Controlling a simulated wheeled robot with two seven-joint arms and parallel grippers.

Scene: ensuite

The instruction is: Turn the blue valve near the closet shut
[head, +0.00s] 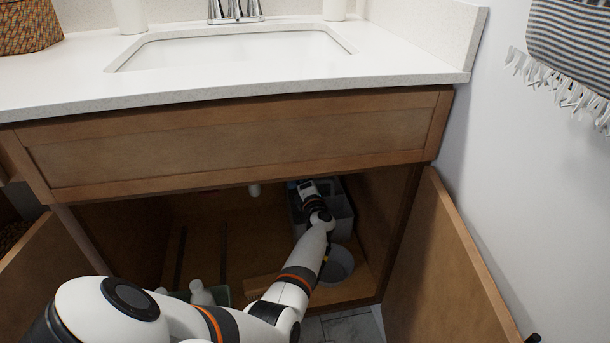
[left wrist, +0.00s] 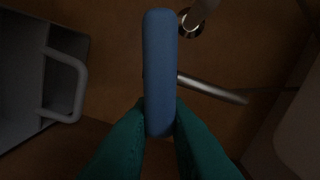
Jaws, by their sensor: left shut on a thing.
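The blue valve handle (left wrist: 159,65) is a long rounded bar in the left wrist view, upright in the picture. The teal fingers of my left gripper (left wrist: 160,122) are shut on its lower end, one on each side. A metal pipe (left wrist: 212,89) runs to the right from behind the handle. In the head view my left arm reaches into the open cabinet under the sink, with the left gripper (head: 305,187) deep at the back. The valve cannot be made out there. My right gripper is in neither view.
A grey caddy (head: 341,212) with a handle (left wrist: 75,85) stands close beside the gripper. A grey bowl (head: 338,264) and white bottles (head: 201,293) are on the cabinet floor. The open right door (head: 445,265) and the counter edge (head: 230,93) bound the opening.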

